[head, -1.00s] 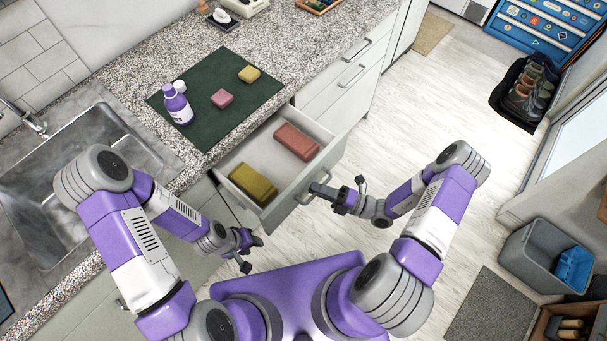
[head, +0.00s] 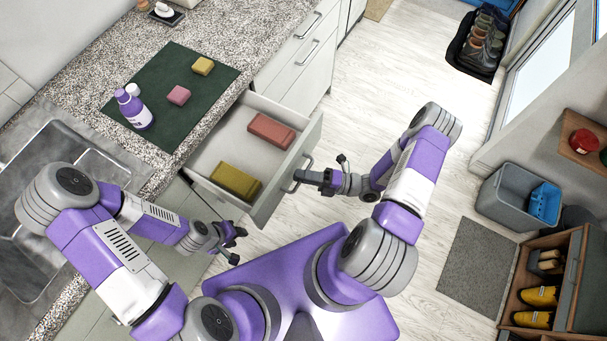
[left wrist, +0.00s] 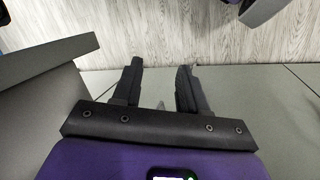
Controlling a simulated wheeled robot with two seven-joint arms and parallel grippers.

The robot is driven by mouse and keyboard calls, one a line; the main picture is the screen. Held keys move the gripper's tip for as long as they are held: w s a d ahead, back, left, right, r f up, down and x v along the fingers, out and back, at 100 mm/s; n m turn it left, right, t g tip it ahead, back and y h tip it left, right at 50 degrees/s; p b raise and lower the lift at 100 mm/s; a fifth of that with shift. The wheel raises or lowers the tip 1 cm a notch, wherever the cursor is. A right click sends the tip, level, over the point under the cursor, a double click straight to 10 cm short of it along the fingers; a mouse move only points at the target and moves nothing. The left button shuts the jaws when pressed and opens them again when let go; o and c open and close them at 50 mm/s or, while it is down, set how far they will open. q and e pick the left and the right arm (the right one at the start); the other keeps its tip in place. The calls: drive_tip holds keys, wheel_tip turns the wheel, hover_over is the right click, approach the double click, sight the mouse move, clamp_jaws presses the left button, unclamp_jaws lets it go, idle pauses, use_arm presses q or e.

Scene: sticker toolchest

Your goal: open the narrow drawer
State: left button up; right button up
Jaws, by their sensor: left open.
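A white drawer (head: 262,206) stands pulled out below the counter in the head view. A red-brown block (head: 271,131) and an olive-yellow block (head: 236,181) lie inside it. My right gripper (head: 308,177) is at the drawer's bar handle (head: 297,183). Its fingers are too small to tell whether they are closed on it. My left gripper (head: 238,246) is open beside the drawer's near left corner, apart from it. In the left wrist view its two dark fingers (left wrist: 158,90) are spread with nothing between them. A blue edge (head: 490,4) shows at the top right.
The counter holds a green mat (head: 175,125) with a purple bottle (head: 135,110), a pink block (head: 178,95) and a yellow block (head: 202,66). A shoe tray (head: 462,62), a grey bin (head: 492,195) and an open wooden cabinet (head: 513,285) stand right.

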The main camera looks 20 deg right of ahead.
drive_tip(key=v, duration=0.7)
drive_tip(key=shift+d, duration=0.25)
drive_tip(key=shift+s, duration=0.15)
